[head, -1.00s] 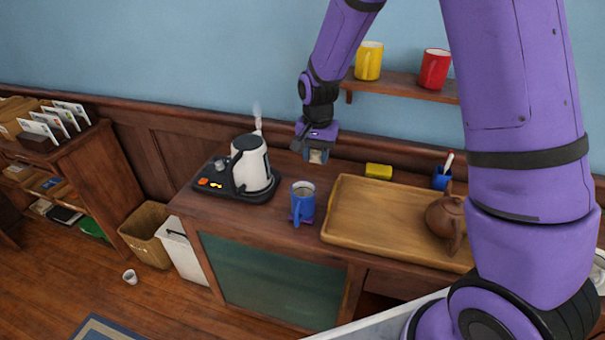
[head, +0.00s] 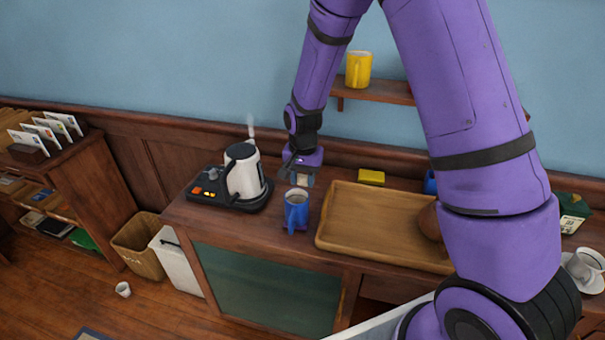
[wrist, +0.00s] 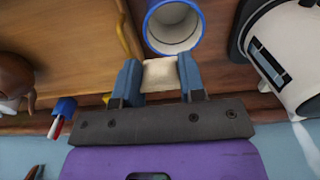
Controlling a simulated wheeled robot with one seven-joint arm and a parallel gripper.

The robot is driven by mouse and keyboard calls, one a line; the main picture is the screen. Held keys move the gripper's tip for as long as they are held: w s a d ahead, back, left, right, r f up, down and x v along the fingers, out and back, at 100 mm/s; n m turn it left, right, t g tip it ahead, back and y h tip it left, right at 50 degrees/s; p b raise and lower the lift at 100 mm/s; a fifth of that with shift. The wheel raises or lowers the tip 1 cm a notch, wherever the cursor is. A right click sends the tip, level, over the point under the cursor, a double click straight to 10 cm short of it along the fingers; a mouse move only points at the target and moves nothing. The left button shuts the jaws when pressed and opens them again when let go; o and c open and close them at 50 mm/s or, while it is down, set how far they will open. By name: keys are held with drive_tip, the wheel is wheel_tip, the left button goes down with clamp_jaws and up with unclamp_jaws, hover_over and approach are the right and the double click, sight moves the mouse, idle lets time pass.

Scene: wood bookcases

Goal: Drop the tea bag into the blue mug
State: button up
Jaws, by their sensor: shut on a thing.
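The blue mug (head: 296,214) stands upright on the wooden counter, between the kettle and the tray. In the wrist view the mug (wrist: 173,27) shows its pale inside, just beyond my fingertips. My gripper (head: 301,178) is shut on the tea bag, a small pale square (wrist: 160,75) held between the two blue fingers. In the head view the tea bag (head: 302,180) shows just behind the mug's rim. The bag appears beside the mug's opening, not inside it; its exact height over the rim is hard to tell.
A white kettle (head: 243,172) on a black base steams left of the mug. A wooden tray (head: 375,225) lies to the right, with a brown teapot (head: 430,222) partly hidden by my arm. A yellow block (head: 371,177) lies behind the tray. A yellow mug (head: 358,70) stands on the wall shelf.

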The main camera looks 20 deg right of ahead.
sight(303, 174)
drive_tip(key=o, duration=1)
wheel_tip(303, 174, up, 11)
drive_tip(key=shift+f, duration=0.1)
